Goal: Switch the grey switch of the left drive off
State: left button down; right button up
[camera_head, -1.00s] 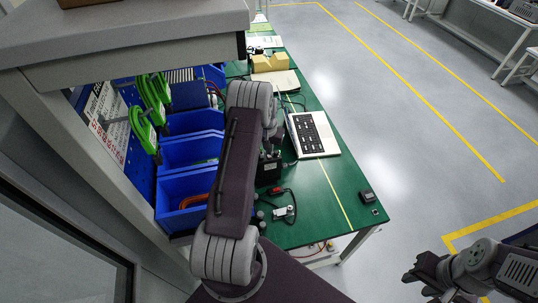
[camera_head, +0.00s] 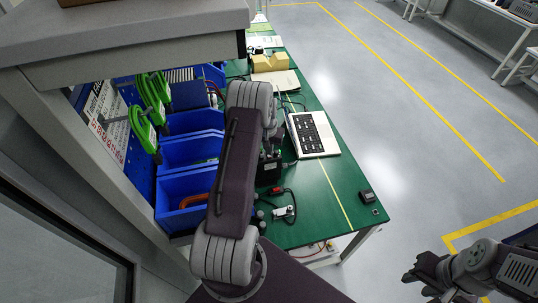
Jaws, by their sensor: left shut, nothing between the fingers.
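My left arm reaches away from me across the left part of the green workbench (camera_head: 326,218). Its gripper (camera_head: 274,133) is at the far end, mostly hidden behind the arm's grey joint, and it is shut and empty. A black device (camera_head: 269,170), perhaps a drive, stands just beyond the arm's right edge, below the gripper in the picture. The arm hides part of it. No grey switch can be made out, and I cannot tell which device is the left drive. My right gripper (camera_head: 424,277) hangs over the floor at the lower right, away from the bench; its jaw opening is unclear.
Blue bins (camera_head: 184,188) line the bench's left side, under a shelf (camera_head: 150,60).

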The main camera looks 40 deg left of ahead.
pick_arm(q)
jog(key=shift+f+b, duration=0.5)
jog(key=shift+f, duration=0.25)
jog(key=shift+r, duration=0.15)
notch_tip(320, 180, up, 7)
jog(key=p, duration=0.5)
dwell(0.5)
